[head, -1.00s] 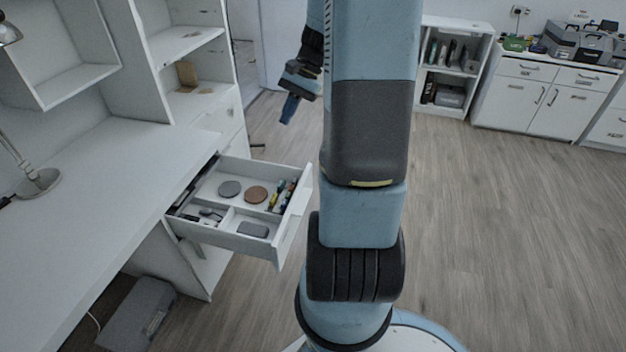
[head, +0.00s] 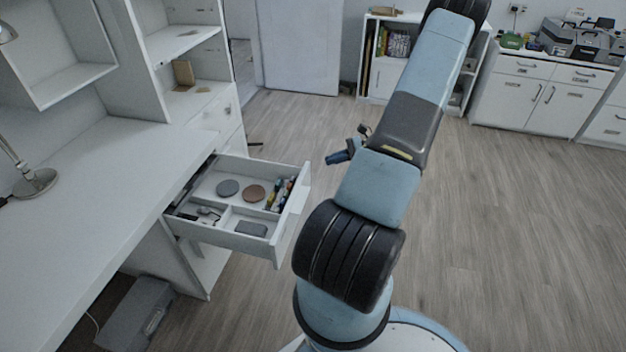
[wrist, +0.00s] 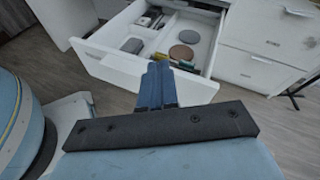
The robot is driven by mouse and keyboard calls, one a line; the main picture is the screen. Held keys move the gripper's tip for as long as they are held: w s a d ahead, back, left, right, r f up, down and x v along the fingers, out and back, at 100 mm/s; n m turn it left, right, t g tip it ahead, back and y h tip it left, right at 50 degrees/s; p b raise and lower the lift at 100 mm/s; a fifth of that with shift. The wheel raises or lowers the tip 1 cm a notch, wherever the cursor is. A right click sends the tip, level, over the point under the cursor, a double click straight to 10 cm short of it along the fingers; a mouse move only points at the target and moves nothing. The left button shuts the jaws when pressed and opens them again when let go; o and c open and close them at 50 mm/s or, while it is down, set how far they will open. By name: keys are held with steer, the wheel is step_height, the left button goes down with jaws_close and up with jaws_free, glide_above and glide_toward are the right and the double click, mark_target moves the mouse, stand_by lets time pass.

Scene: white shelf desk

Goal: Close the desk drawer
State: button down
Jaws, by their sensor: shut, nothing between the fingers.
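The white desk drawer (head: 250,244) is pulled well out from under the desk (head: 95,215). It holds a grey disc, a brown disc, several pens and a small grey case in compartments. My gripper (head: 337,158) is to the right of the drawer front in the head view, apart from it there, with its blue fingers together and empty. In the wrist view my gripper (wrist: 158,68) points at the drawer front (wrist: 130,72) and overlaps its top edge. I cannot tell from this view whether they touch. Part of my gripper is hidden behind my arm in the head view.
A desk lamp (head: 36,182) stands on the desk. A grey box (head: 138,312) is on the floor below it. White cabinets (head: 540,95) and a low shelf (head: 385,70) stand at the back. The floor right of the drawer is clear except for my base.

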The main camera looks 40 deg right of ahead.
mark_target(305, 177)
steer(key=s+d+f+m+t+h, duration=0.1)
steer(key=s+d+f+m+t, duration=0.1)
steer(key=d+f+m+t, duration=0.3)
steer(key=s+f+m+t+h, duration=0.1)
steer(key=s+f+m+t, duration=0.1)
steer(key=f, duration=0.5)
steer(key=x, duration=1.3)
steer(key=shift+a+r, duration=0.1)
steer(key=shift+a, duration=0.3)
